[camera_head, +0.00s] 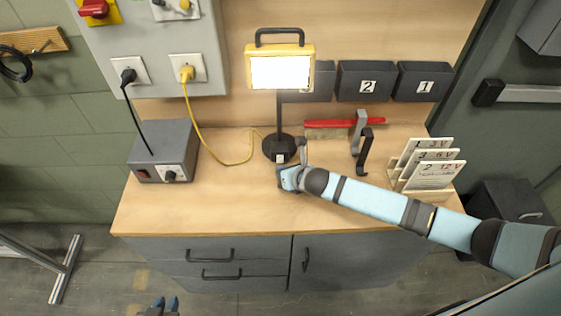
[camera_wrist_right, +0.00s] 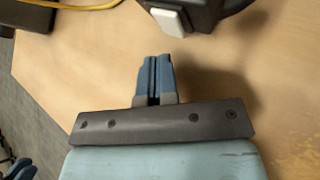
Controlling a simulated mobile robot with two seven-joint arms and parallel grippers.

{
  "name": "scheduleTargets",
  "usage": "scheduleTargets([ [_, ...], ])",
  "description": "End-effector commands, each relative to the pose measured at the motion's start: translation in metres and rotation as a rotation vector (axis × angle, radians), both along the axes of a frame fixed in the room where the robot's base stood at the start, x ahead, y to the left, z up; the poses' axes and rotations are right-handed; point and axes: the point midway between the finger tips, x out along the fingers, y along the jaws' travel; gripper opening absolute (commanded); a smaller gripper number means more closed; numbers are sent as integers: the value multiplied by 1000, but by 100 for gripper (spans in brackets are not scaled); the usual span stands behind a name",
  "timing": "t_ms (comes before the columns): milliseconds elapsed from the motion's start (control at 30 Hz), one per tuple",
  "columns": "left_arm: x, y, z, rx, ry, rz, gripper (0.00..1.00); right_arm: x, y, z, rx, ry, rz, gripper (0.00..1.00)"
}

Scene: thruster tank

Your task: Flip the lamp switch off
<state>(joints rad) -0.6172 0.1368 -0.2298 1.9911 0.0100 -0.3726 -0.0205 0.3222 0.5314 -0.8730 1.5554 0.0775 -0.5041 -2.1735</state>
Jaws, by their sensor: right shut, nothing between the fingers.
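The lamp (camera_head: 280,72) stands on the workbench, with a yellow frame, a black post and a round black base (camera_head: 271,147); its panel glows white. A white rocker switch (camera_head: 280,158) sits on the front of the base. It also shows at the top of the right wrist view (camera_wrist_right: 168,20). My right gripper (camera_head: 284,178) is just in front of the base. Its blue fingers (camera_wrist_right: 154,58) are together and empty, a little short of the switch and apart from it. My left gripper (camera_head: 166,303) is low in front of the cabinet, its two blue tips apart.
A grey power box (camera_head: 165,152) with a red switch stands left on the workbench (camera_head: 200,212). A yellow cord (camera_head: 214,150) runs from the wall socket to the lamp. A red-handled brush (camera_head: 345,123), hooks and a card rack (camera_head: 427,172) are to the right. The bench's front left is clear.

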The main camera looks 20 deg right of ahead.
Motion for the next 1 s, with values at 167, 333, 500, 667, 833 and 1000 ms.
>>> scheduleTargets([
  [167,0,0,0,0,0,0,22,0,0,0,0,0,0,0],
  [333,0,0,0,0,0,0,22,0,0,0,0,0,0,0],
  [500,0,0,0,0,0,0,22,1,0,0,0,0,0,0],
  [667,0,0,2,0,0,0,22,5,-2,0,-1,-1,0,0],
  [833,0,0,2,1,0,1,22,8,-2,-1,-1,0,1,0],
  [1000,0,1,2,1,0,1,22,8,-2,-1,0,0,0,0],
])
